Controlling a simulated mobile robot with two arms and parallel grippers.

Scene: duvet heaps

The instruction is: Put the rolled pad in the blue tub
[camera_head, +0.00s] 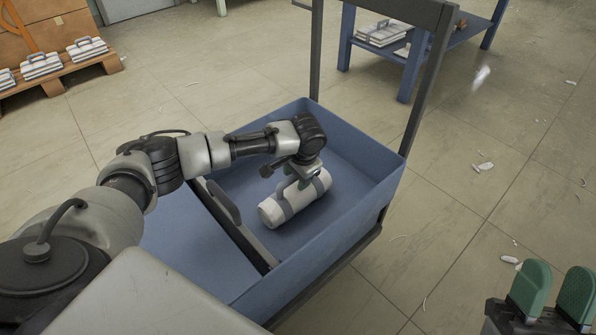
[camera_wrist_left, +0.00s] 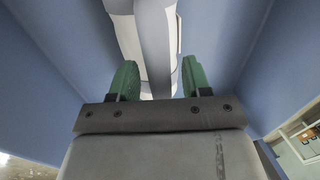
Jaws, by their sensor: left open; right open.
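The rolled pad (camera_head: 282,208), white with grey straps, lies on its side on the floor of the blue tub (camera_head: 352,242). My left gripper (camera_head: 306,178) is open, pointing down inside the tub at the pad's upper far part. In the left wrist view the pad (camera_wrist_left: 154,35) runs away between and beyond the two green fingers (camera_wrist_left: 158,78); I see no firm grip on it. My right gripper (camera_head: 552,290) is open and empty over the floor at the lower right, outside the tub.
A dark bar with a handle (camera_head: 233,222) crosses the tub to the left of the pad. The tub sits on a cart with a tall dark frame (camera_head: 424,75). A blue table (camera_head: 404,78) stands behind, a wooden pallet (camera_head: 52,80) at far left. Small white scraps litter the floor.

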